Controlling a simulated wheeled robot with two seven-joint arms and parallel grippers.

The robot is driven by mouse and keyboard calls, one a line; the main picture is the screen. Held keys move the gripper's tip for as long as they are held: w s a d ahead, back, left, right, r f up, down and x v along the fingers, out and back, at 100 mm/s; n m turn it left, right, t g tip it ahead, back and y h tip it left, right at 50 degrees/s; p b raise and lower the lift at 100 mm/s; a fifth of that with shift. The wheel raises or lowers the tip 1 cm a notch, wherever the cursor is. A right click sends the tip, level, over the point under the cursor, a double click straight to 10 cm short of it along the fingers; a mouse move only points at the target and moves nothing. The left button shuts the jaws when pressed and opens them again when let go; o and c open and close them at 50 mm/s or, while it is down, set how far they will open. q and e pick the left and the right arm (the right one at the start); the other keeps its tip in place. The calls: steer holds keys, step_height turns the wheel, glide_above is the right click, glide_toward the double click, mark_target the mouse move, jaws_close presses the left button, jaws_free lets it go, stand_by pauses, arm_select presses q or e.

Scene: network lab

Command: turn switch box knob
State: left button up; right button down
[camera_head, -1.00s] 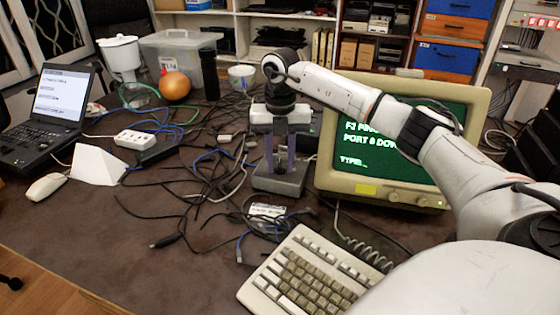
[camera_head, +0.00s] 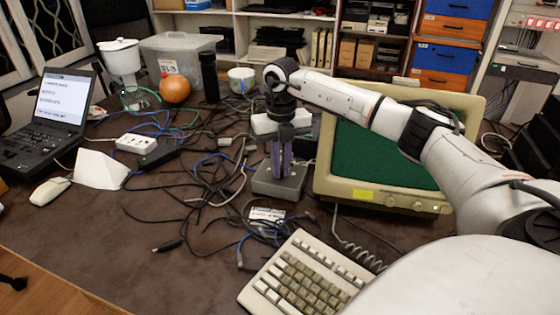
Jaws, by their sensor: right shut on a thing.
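The switch box (camera_head: 266,188) is a grey box on the dark brown table, left of the old monitor. My right gripper (camera_head: 283,170) points straight down over the top of the box. Its fingers are close together and shut on the knob, which they mostly hide. The gripper body now sits turned, so one finger shows largely in front of the other. My left gripper is not in the picture.
The monitor (camera_head: 330,181) stands right of the box, its green screen blank. A beige keyboard (camera_head: 300,275) lies in front. Tangled cables (camera_head: 205,190) cover the table left of the box. A laptop (camera_head: 45,118) and white mouse (camera_head: 49,190) are far left. Bare table shows at front left.

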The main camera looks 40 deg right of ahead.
steer(key=shift+d+r+n+p, duration=0.15)
steer(key=shift+n+p, duration=0.25)
steer(key=shift+n, duration=0.5)
steer(key=shift+d+f+n+p, duration=0.1)
steer(key=shift+n+p, duration=0.3)
steer(key=shift+n, duration=0.5)
steer(key=c, duration=1.8)
jaws_free()
steer(key=shift+c, duration=0.2)
step_height(320, 180, up, 10)
steer(key=shift+r, duration=0.15)
step_height(320, 180, down, 10)
steer(key=shift+f, duration=0.25)
